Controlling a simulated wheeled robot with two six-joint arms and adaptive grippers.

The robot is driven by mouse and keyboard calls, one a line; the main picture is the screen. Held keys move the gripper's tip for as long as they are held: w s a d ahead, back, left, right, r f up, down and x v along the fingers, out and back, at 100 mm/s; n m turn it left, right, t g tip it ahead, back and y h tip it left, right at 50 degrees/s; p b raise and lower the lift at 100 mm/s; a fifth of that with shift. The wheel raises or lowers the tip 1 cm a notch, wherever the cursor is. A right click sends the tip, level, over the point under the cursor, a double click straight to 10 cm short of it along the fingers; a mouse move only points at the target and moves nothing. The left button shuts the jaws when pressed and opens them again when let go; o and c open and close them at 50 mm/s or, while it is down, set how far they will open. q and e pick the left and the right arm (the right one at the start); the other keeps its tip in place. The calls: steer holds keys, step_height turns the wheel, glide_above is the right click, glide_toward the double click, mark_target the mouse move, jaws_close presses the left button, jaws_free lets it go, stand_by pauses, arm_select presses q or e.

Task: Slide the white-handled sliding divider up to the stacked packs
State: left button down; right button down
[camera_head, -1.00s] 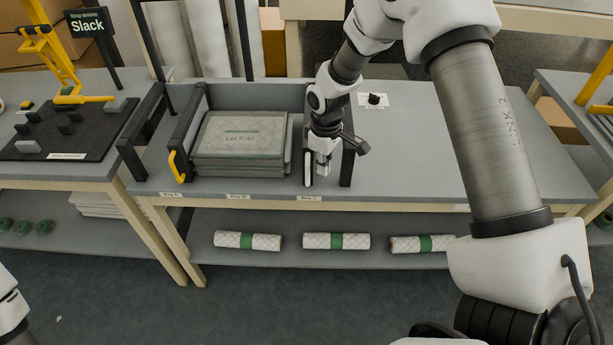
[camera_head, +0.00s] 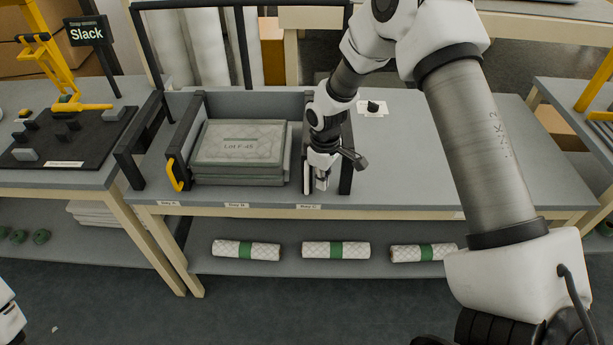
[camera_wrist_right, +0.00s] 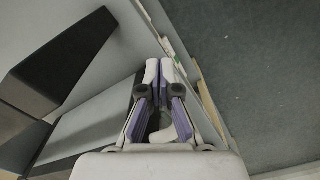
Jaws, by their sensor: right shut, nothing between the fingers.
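The stacked packs (camera_head: 240,143), grey and labelled with a lot number, lie in a dark-framed bay on the table. The white-handled sliding divider stands at their right, with its upright white handle (camera_head: 307,179) at the front and a narrow gap to the packs. My right gripper (camera_head: 321,184) points down just right of the handle, close beside it; I cannot tell whether they touch. In the wrist view its purple-padded fingers (camera_wrist_right: 160,75) are together with nothing held. My right wrist hides much of the divider panel.
A yellow-handled divider (camera_head: 174,174) stands at the packs' left. A dark post (camera_head: 346,165) stands just right of my gripper. Wrapped rolls (camera_head: 336,250) lie on the shelf below. The table right of the bay is mostly clear, with a small black knob (camera_head: 373,107).

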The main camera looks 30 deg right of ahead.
mark_target(308, 180)
steer(key=w+a, duration=0.3)
steer(key=a, duration=0.2)
steer(key=shift+w+a, duration=0.15)
stand_by(2.4)
steer(key=shift+s+d+p, duration=0.25)
steer(key=shift+s+d, duration=0.1)
steer(key=shift+d, duration=0.2)
steer(key=shift+s+d+p, duration=0.25)
steer(key=shift+s+d, duration=0.05)
steer(key=shift+d, duration=0.2)
step_height(308, 180, up, 9)
steer(key=p, duration=0.7)
steer(key=shift+r, duration=0.1)
